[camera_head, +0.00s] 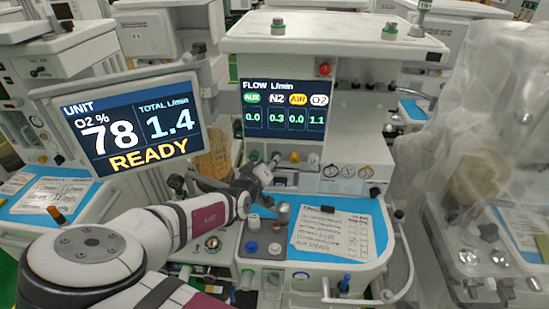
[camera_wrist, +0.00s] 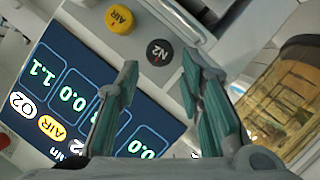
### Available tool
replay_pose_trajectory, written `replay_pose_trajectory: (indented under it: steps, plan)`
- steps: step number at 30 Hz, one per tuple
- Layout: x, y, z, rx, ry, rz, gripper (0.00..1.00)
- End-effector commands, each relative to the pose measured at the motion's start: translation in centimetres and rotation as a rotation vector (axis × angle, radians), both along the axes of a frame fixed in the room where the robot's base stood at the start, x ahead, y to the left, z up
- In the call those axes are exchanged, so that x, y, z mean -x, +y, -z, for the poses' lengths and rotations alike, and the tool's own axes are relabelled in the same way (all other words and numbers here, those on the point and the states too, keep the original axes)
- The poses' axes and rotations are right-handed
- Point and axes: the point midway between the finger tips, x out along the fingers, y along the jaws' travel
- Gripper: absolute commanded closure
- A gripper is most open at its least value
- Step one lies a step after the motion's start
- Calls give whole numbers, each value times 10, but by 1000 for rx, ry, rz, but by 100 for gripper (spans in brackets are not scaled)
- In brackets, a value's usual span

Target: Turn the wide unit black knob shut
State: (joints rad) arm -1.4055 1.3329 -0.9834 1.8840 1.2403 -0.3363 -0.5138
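A black knob marked N2 (camera_wrist: 160,52) sits on the light front panel of the centre unit (camera_head: 340,42), below its flow screen. My gripper (camera_wrist: 160,68) is open, with its two green-padded fingers pointing at the black knob. The knob shows in the gap at the fingertips, and I see no clear contact. The flow screen (camera_head: 283,108) reads N2 0.3, AIR 0.0 and O2 1.1.
A yellow AIR knob (camera_wrist: 120,19) is next to the black one, and a white knob (camera_head: 313,158) is further right. A unit screen (camera_head: 128,127) reads 78, 1.4 and READY. An amber canister (camera_wrist: 288,92) is close beside my gripper. A blue worktop (camera_head: 367,210) lies below.

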Motion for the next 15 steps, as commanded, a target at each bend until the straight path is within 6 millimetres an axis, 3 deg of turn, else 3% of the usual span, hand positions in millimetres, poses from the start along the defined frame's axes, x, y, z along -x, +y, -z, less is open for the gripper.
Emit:
replay_pose_trajectory:
  steps: [1, 6, 15]
  plan:
    - [-13, -3, 6, -1, 0, 1, 65]
    - [-36, -10, 13, 0, 0, 0, 65]
    - [-50, -15, 16, 0, 0, -1, 65]
